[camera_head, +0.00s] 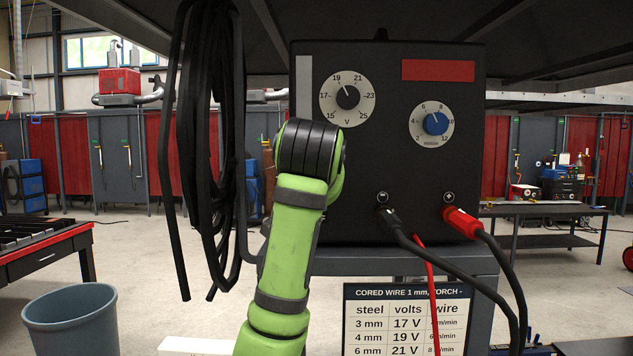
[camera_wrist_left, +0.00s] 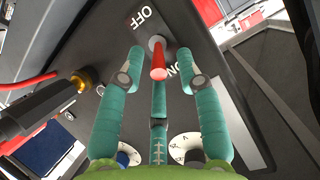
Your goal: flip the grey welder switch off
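The welder (camera_head: 400,180) is a dark box with dials on its front, and my left arm covers its lower left part. In the left wrist view, a red switch lever (camera_wrist_left: 158,68) stands out from a pale collar on the dark panel (camera_wrist_left: 105,55). The word OFF is above it and ON is below right. My left gripper (camera_wrist_left: 161,62) has teal fingers spread on both sides of the lever, with a third finger below its tip. Whether any finger touches the lever cannot be told. The head view hides this gripper and the lever. My right gripper is not in view.
Black cables (camera_head: 205,130) hang left of the welder. Black and red leads (camera_head: 463,222) plug into its lower front. A settings sign (camera_head: 375,308) is below. A blue-grey bin (camera_head: 72,322) stands at lower left, and a workbench (camera_head: 540,212) is at right.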

